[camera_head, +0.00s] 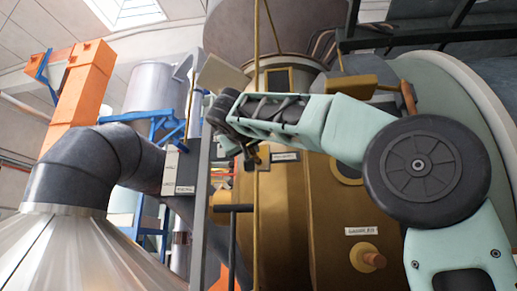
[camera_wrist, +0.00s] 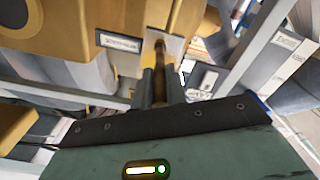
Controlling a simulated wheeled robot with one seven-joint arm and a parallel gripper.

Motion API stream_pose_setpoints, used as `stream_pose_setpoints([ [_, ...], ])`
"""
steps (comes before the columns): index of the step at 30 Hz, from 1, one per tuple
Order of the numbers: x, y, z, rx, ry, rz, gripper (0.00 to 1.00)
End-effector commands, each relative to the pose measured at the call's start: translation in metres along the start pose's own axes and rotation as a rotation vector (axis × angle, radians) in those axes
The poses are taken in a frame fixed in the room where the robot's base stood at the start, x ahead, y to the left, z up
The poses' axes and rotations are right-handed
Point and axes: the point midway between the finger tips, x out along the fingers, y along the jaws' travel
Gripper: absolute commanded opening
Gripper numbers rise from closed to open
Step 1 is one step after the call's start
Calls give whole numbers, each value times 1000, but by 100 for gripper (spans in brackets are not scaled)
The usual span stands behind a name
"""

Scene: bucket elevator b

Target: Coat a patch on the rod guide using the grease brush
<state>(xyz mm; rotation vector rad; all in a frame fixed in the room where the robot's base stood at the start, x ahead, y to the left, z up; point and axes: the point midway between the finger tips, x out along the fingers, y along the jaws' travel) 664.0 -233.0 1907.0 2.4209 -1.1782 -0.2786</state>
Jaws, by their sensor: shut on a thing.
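My gripper (camera_wrist: 159,84) shows in the wrist view with its two grey fingers closed around a thin brown handle, which looks like the grease brush (camera_wrist: 159,63). The far end of the brush points at a small pale plate (camera_wrist: 172,48) on a yellow-brown part; whether they touch cannot be told. In the head view my gripper (camera_head: 251,155) is small and dark in front of the large brass-coloured housing, close to a thin vertical yellow rod (camera_head: 256,215). The rod guide cannot be told apart for certain, and no grease patch can be made out.
The brass-coloured housing (camera_head: 285,215) fills the middle, with a knob (camera_head: 370,259) low on its right. A grey upright post (camera_head: 200,210) and a dark T-shaped bar (camera_head: 234,225) stand left of my gripper. A thick dark pipe (camera_head: 90,165) bends at far left.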

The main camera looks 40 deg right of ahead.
Motion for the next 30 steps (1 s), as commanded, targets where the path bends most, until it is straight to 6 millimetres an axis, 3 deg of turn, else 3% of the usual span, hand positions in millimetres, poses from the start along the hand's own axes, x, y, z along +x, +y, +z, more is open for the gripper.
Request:
stream_pose_setpoints([
  [21,-1,-40,-21,-2,0,-1,0],
  [30,-2,-40,-20,-1,0,0,0],
])
